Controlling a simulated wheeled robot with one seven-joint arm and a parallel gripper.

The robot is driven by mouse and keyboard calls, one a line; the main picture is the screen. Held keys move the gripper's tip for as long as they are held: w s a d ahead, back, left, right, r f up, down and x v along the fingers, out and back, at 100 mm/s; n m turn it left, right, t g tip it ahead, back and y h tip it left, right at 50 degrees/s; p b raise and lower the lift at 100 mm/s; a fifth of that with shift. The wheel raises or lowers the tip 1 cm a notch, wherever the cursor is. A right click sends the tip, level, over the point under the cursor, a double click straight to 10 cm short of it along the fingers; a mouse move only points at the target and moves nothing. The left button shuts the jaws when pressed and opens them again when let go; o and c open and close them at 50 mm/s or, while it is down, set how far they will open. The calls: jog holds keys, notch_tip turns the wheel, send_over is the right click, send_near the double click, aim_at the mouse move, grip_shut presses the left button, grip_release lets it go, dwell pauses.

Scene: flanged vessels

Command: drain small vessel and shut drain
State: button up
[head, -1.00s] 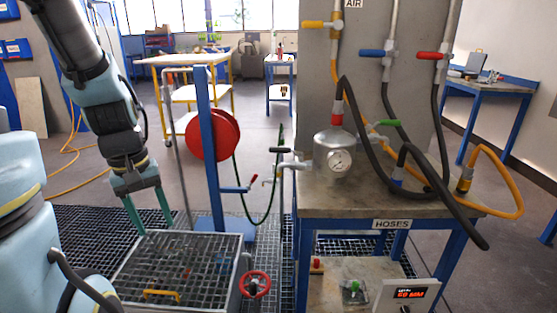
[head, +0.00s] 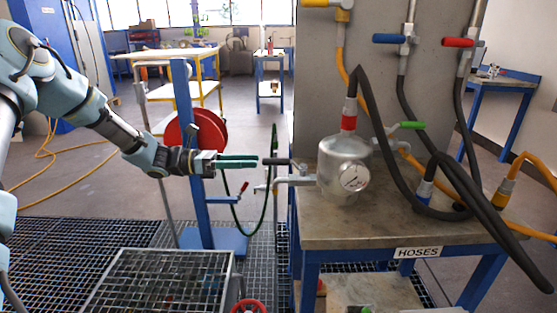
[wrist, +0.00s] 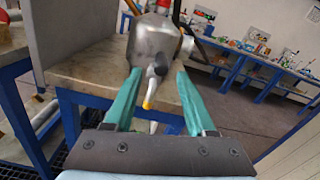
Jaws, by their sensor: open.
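The small vessel (head: 345,165) is a silvery tank with a round gauge (head: 354,177), standing on the hose bench. A black-and-red coupling with a dark hose joins its top, and a green-handled valve (head: 406,125) is at its right. Its left outlet pipe (head: 295,180) carries a black lever (head: 278,161), lying roughly level. My gripper (head: 258,161) points right at the lever's height, its teal fingertips just left of the lever's end; contact is unclear.
A red hose reel (head: 195,132) on a blue post (head: 185,110) stands behind my arm. A grated basin (head: 165,280) lies below. Hoses (head: 455,185) spread over the bench's right side, and a back panel (head: 330,60) carries colored valves.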

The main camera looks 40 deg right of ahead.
aim_at(286, 162)
jog(key=p+x, duration=0.1)
jog(key=x, duration=0.9)
jog(key=shift+s+p, duration=0.1)
jog(key=shift+p, duration=0.3)
jog(key=shift+c, duration=0.2)
grip_shut()
dwell(0.7)
